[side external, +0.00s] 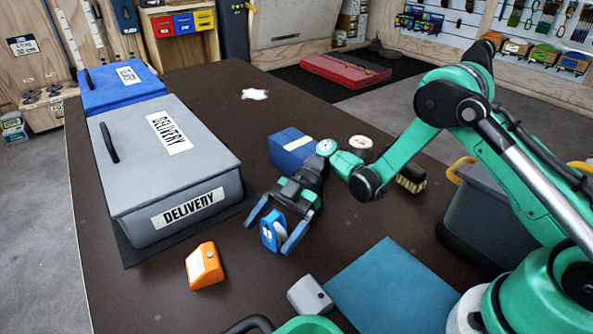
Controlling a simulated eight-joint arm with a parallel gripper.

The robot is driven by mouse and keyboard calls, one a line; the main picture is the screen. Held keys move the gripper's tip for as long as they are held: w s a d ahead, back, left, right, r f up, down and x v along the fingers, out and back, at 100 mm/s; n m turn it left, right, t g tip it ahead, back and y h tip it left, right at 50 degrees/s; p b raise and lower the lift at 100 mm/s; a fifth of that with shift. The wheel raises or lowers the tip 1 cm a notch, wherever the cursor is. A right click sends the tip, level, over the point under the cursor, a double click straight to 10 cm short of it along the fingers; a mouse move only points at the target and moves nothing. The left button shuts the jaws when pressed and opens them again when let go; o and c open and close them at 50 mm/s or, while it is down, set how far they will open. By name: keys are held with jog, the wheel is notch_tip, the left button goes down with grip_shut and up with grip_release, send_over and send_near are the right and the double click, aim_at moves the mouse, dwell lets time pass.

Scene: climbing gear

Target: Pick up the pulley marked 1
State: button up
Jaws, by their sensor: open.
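A blue pulley (266,237) with a white label stands on the brown table, at the front centre of the side external view. The mark on its label is too small to read. My gripper (269,238) is open and points down at this pulley. One finger shows on its left and the other on its right. I cannot tell whether the fingers touch it. The gripper partly hides its top and right side. An orange device (204,266) with a white label lies to the left, apart from the gripper.
A grey lidded delivery box (205,160) stands at left, with a blue lidded box (115,92) behind it. A blue block (291,147), a round tin (360,142) and a brush (411,180) lie behind my gripper. A blue mat (390,290) and a grey object (309,296) lie in front.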

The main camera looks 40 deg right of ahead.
jog(key=c, duration=1.4)
jog(key=shift+r, duration=0.1)
